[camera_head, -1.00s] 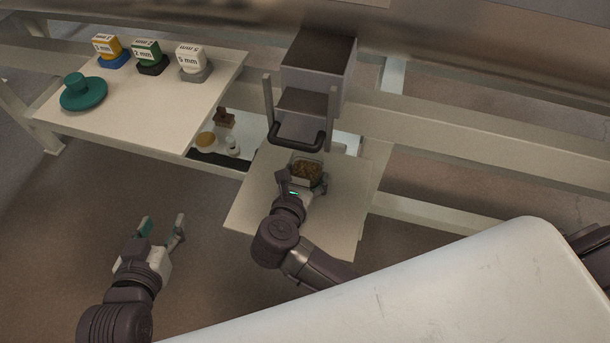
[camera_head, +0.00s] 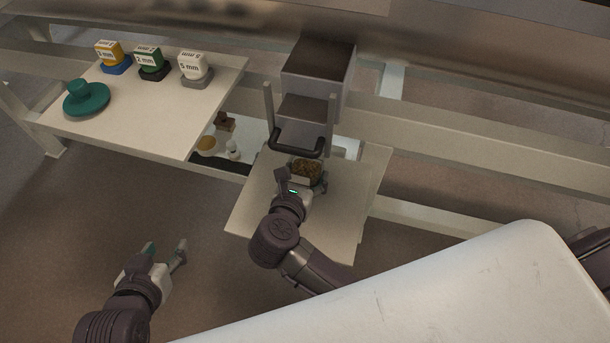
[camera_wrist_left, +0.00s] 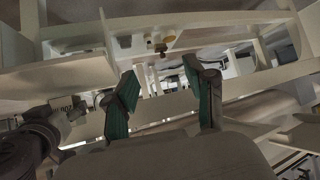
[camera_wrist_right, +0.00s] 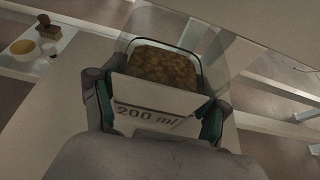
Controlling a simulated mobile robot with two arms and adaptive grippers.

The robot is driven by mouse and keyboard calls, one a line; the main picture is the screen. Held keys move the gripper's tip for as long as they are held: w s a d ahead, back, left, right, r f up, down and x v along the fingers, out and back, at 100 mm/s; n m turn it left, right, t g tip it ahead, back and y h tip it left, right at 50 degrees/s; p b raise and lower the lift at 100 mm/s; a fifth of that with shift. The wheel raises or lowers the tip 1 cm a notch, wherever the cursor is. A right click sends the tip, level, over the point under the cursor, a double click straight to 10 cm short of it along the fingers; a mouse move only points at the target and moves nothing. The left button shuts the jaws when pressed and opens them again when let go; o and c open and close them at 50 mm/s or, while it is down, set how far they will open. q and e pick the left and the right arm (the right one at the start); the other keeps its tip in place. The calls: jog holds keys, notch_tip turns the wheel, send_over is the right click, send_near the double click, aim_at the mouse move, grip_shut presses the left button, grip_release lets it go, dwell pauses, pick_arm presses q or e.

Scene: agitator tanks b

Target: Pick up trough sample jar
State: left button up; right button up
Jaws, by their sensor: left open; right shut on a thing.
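The trough sample jar is a clear, square jar (camera_head: 306,169) filled with brown granular material, on or just above the small pale shelf (camera_head: 340,210) in the head view. In the right wrist view the jar (camera_wrist_right: 165,68) shows a white label reading "200 ml". My right gripper (camera_head: 303,187) is shut on the jar, a finger on each side of the label; its fingers also show in the right wrist view (camera_wrist_right: 155,112). I cannot tell whether the jar touches the shelf. My left gripper (camera_head: 165,252) is open and empty, low at the left, away from the shelf.
A grey box (camera_head: 317,80) with a dark handle (camera_head: 297,143) stands right behind the jar. A pale table (camera_head: 150,120) at left holds a teal lidded disc (camera_head: 86,98) and yellow, green and white labelled blocks. A cream bowl (camera_head: 207,145) and small items sit between.

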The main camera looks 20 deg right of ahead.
jog(key=shift+r, duration=0.55)
jog(key=shift+s, duration=0.3)
jog(key=s+p, duration=0.1)
jog(key=s, duration=1.2)
jog(key=shift+a, duration=0.15)
pick_arm(q)
jog(key=s+a+f+g+y, duration=0.1)
jog(key=s+a+f+g, duration=0.1)
jog(key=s, duration=0.5)
jog(key=shift+a+f+g+p, duration=0.2)
jog(key=shift+f+g+p, duration=0.1)
jog(key=shift+f+g, duration=0.75)
pick_arm(e)
jog(key=shift+s, duration=2.1)
pick_arm(q)
jog(key=shift+r, duration=0.15)
jog(key=shift+c, duration=1)
jog(key=shift+s+a, duration=0.1)
jog(key=shift+s, duration=0.05)
jog(key=shift+c, duration=0.3)
pick_arm(e)
jog(key=shift+a, duration=0.15)
